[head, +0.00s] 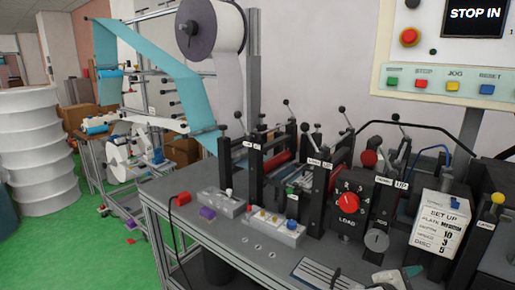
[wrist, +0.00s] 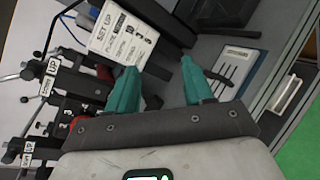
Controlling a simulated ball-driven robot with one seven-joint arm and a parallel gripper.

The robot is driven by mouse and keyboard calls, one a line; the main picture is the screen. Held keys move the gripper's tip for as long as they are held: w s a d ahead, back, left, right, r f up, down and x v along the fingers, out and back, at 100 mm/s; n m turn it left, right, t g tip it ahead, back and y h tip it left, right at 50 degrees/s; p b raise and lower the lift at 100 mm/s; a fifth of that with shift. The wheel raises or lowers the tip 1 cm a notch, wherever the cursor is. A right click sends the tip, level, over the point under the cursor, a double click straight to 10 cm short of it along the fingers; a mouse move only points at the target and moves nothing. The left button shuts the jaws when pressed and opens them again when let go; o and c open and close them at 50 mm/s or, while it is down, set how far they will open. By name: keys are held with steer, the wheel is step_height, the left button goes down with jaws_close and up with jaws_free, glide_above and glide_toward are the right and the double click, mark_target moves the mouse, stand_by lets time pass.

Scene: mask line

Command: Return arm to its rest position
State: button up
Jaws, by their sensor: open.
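My gripper (wrist: 159,65) shows in the wrist view with its two teal fingers spread apart and nothing between them. It is over the grey machine bench (wrist: 208,48), near the white SET UP card block (wrist: 122,38) and a slotted plate (wrist: 236,66). In the head view, a small teal and grey part at the bottom right edge looks like the tip of my gripper (head: 411,272). Most of the arm is out of view.
The bench (head: 165,190) carries black press stations, levers and a LOAD dial block (head: 347,203). The SET UP block (head: 437,225) stands at the right. A control panel (head: 445,75) hangs above.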

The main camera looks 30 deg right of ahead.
steer(key=s+a+f+m+t+y, duration=0.15)
steer(key=a+f+y, duration=0.25)
steer(key=f, duration=0.4)
steer(key=s+a+f+m+t+y, duration=0.1)
steer(key=s+a+f+m+y, duration=0.15)
steer(key=a+f+y, duration=0.35)
steer(key=s+a+f+m+y, duration=0.2)
steer(key=s+a+f, duration=0.1)
steer(key=a, duration=0.3)
steer(key=s+a+f+m+y, duration=0.3)
steer(key=a+f, duration=0.2)
steer(key=a, duration=0.1)
steer(key=shift+s+a, duration=0.2)
steer(key=shift+s, duration=0.05)
